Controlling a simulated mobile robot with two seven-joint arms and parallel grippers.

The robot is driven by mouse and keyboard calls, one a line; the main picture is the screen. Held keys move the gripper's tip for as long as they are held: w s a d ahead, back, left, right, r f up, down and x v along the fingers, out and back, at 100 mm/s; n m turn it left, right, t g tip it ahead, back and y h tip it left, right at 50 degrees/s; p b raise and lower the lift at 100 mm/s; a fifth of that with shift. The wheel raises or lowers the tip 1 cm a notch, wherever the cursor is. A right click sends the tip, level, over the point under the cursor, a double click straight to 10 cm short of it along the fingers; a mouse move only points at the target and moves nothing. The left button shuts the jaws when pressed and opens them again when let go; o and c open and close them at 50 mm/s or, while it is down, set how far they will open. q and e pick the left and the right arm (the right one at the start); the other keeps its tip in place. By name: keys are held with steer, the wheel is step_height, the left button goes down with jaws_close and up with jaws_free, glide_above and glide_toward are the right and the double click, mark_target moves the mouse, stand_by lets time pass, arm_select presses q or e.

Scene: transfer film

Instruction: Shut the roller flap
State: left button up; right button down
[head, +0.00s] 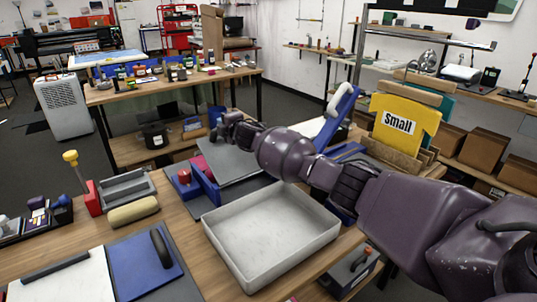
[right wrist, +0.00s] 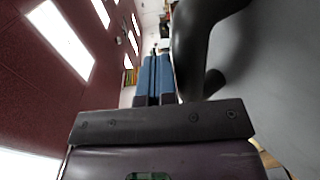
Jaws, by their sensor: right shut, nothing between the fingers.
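A machine with a grey bed (head: 232,166) stands on the bench, with a low blue part (head: 205,184) at its front left. A tilted blue panel (head: 338,112) with a white rounded piece rises to the right behind my arm; it looks like the raised roller flap, but I cannot be sure. My right gripper (head: 226,126) is shut and empty, above the far left of the grey bed. My forearm hides part of the machine. My left gripper is out of view.
A white tray (head: 262,284) sits in front of the machine. A blue pad (head: 142,272), a beige roll (head: 133,211) and a grey open box (head: 124,190) lie left. A yellow "Small" board (head: 402,122) stands right. A table with jars (head: 95,98) is behind.

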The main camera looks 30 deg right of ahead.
steer(key=shift+s, duration=0.2)
steer(key=shift+s+d, duration=0.15)
steer(key=shift+s, duration=0.45)
steer(key=s+p, duration=0.1)
steer(key=s, duration=0.8)
steer(key=shift+d+r, duration=0.3)
steer(key=shift+r, duration=0.1)
steer(key=shift+s, duration=0.1)
